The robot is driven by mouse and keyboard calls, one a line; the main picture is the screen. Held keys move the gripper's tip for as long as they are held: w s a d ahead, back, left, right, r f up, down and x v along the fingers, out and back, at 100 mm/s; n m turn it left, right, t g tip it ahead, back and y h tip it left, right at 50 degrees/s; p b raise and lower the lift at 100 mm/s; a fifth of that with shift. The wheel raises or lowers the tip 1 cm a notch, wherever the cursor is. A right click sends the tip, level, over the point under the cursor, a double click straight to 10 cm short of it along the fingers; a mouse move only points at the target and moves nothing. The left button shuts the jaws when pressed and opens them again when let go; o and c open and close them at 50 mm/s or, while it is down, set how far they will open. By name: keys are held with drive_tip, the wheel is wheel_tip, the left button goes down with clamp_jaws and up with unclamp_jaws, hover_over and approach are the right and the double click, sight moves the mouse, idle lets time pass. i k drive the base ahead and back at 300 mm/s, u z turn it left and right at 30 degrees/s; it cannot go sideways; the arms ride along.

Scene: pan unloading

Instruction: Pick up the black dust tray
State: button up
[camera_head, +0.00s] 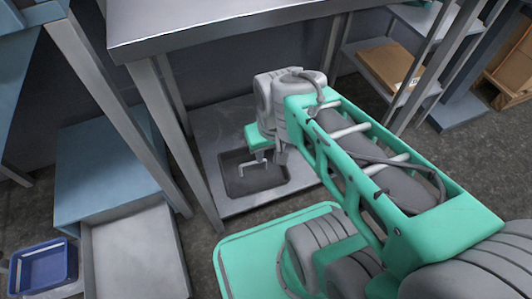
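The black dust tray (238,183) lies on the grey lower shelf (216,131) of the metal table, near the shelf's front edge. It is a shallow, dark, roughly rectangular tray. My gripper (262,162) is at the end of my green and grey arm and points down over the tray's far part. A thin pale bent piece shows there against the dark tray. I cannot tell whether my fingers touch the tray or are apart from it. The arm's end hides part of the tray's far right side.
The table top (215,27) overhangs the shelf, and a front leg (178,145) stands left of the tray. A blue bin (42,268) and a pale tray (138,255) are at the lower left. A cardboard box (391,64) sits on a shelf at the upper right.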

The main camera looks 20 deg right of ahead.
sight(242, 175)
drive_tip(key=k, duration=0.5)
drive_tip(key=u, duration=3.15)
drive_tip(key=k, duration=1.25)
drive_tip(key=z, duration=0.45)
drive_tip(key=i, duration=0.5)
drive_tip(key=u, duration=0.05)
